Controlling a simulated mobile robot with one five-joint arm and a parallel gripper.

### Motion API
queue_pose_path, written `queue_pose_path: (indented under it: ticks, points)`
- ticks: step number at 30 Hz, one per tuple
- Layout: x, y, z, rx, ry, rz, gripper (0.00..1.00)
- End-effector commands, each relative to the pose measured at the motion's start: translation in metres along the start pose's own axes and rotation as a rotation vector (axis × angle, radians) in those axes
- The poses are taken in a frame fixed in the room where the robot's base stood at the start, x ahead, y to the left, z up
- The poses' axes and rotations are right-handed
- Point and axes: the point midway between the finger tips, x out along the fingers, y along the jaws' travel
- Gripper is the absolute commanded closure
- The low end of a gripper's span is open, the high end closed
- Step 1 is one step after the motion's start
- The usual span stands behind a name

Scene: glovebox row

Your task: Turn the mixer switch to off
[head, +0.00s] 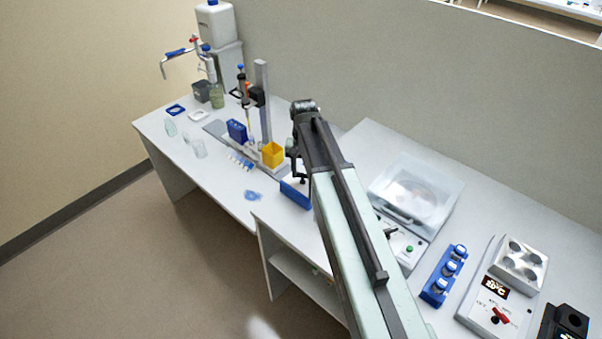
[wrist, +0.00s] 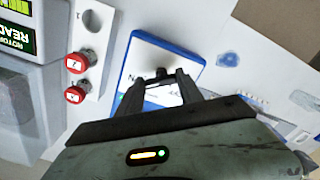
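A white panel with a blue rim (wrist: 146,52) lies under my gripper in the wrist view; I take it for the mixer. A small dark knob (wrist: 162,73) stands on it, with partly hidden lettering beside it. In the head view the blue-sided box (head: 292,194) sits near the bench's front edge, partly behind my arm. My gripper (wrist: 162,77) has its two fingers apart, pointing at the panel with the knob showing between their tips. I cannot tell whether they touch it, nor which way the knob points. My gripper also shows just above the box in the head view (head: 301,176).
A clear-lidded device (head: 418,195) and a blue vial rack (head: 443,276) stand to the right, with a red-switched heater block (head: 500,312) beyond. A stand (head: 262,100) and yellow box (head: 272,154) are close left.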

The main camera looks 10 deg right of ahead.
Motion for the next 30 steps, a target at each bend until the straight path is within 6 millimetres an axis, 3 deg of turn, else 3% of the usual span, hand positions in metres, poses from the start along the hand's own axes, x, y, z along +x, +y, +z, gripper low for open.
queue_pose_path:
  ticks: [1, 3, 4, 14, 30]
  points:
    - [-0.0001, 0.0003, 0.0000, 0.000, 0.000, 0.001, 0.82]
    - [0.0000, 0.0003, 0.0000, 0.000, 0.000, 0.001, 0.97]
    - [0.0000, -0.0089, 0.0033, -0.006, 0.000, 0.000, 0.97]
    - [0.0000, -0.0017, 0.0006, -0.077, -0.001, -0.002, 0.97]
    - [0.0001, -0.0008, -0.0005, -0.465, 0.000, 0.000, 0.97]
